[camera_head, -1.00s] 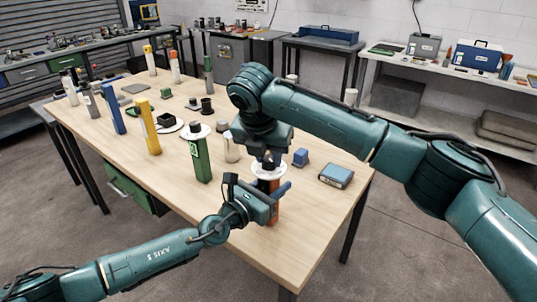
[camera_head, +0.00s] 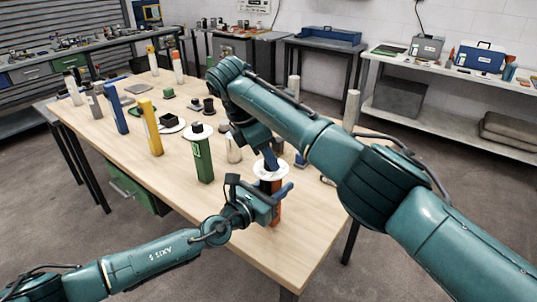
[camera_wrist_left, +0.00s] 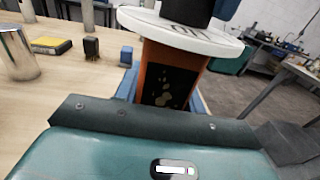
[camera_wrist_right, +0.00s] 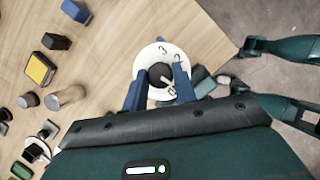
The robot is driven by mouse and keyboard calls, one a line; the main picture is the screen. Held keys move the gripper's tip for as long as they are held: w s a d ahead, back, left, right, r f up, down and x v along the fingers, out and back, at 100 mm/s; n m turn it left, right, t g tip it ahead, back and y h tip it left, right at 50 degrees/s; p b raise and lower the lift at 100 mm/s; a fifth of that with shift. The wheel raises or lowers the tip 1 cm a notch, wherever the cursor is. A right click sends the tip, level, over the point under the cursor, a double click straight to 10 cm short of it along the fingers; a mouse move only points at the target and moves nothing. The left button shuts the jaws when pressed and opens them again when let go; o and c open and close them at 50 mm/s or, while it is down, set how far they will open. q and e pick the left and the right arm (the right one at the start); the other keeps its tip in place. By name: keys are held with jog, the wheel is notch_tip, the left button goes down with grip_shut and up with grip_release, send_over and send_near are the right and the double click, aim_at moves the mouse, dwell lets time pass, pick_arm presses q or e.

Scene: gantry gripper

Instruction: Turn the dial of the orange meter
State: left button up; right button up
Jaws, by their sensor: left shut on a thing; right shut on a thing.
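The orange meter (camera_head: 277,214) stands upright near the front right of the table. It shows from close up in the left wrist view (camera_wrist_left: 160,85), with a dark panel on its side. A white disc with black marks (camera_wrist_right: 148,60) tops it, with the black dial (camera_wrist_right: 160,74) at the disc's middle. My left gripper (camera_head: 274,200) is shut on the orange body below the disc, a blue finger on either side. My right gripper (camera_head: 271,160) comes from above and is shut on the dial. The arm and fingers partly hide the dial in the head view.
A green meter (camera_head: 203,160) with a white top stands just left of the orange one. A yellow post (camera_head: 150,128) and a blue post (camera_head: 117,110) stand farther left. A metal cylinder (camera_wrist_left: 18,55) and a yellow box (camera_wrist_right: 40,69) are nearby. The front left tabletop is clear.

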jog(key=shift+w+m, duration=0.1)
jog(key=shift+m, duration=0.6)
jog(key=shift+g, duration=0.3)
jog(key=o, duration=1)
